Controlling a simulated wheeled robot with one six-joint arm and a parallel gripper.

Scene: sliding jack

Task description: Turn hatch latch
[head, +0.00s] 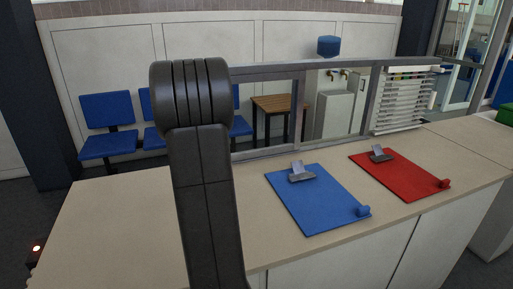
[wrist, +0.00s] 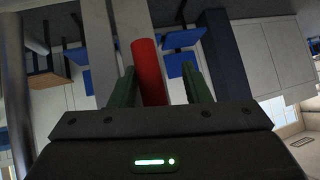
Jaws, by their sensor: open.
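My gripper (wrist: 160,82) shows in the wrist view, its two green fingers spread apart. A red bar (wrist: 149,68), probably the latch handle, appears between the fingers, closer to the left one, with clear space to the right one. I cannot tell its depth or whether it touches a finger. Its lower end runs to the edge of my gripper body. Pale grey frame posts (wrist: 129,18) stand behind it. In the head view a grey hatch frame (head: 299,105) stands along the back of the counter. My arm hides its left part, and neither the red bar nor my gripper shows there.
The beige counter (head: 110,215) holds a blue clipboard (head: 315,200) and a red clipboard (head: 400,175) to the right. A white stacked rack (head: 405,100) stands behind. Blue chairs (head: 108,115) and a wooden table (head: 280,104) lie beyond. The counter's left is clear.

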